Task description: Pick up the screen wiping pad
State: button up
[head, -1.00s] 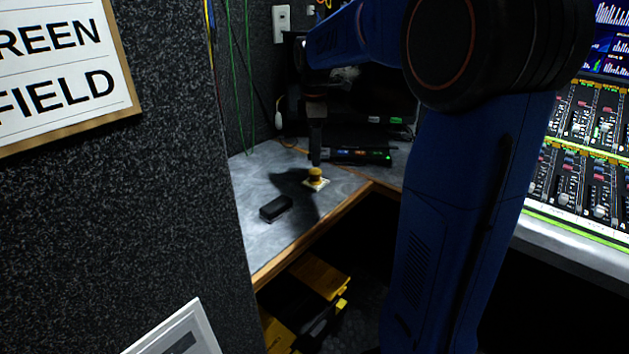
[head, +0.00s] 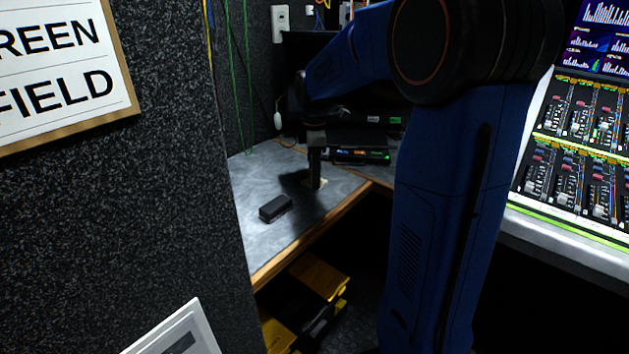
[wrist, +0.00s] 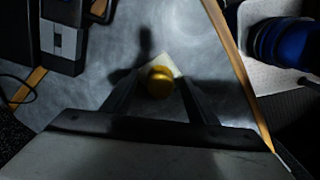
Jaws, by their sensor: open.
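The wiping pad is a small white square with a round yellow knob on top. In the wrist view the pad (wrist: 165,60) lies on the grey desk, its knob (wrist: 159,80) between the two fingers of my gripper (wrist: 158,76). The fingers are open, one on each side of the knob; I cannot tell whether either touches it. In the head view my gripper (head: 314,184) points straight down over the pad and hides most of it, including the knob.
A small black box (head: 275,208) lies on the desk (head: 255,190), left of and nearer than the gripper. Dark equipment with lit indicators (head: 360,155) stands behind. The desk has a wooden front edge (head: 310,238). A dark speckled wall (head: 170,190) stands at left.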

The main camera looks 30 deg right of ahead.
jog(key=c, duration=1.2)
notch_tip(320, 180, up, 10)
jog(key=shift+o, duration=0.6)
jog(key=shift+w, duration=0.1)
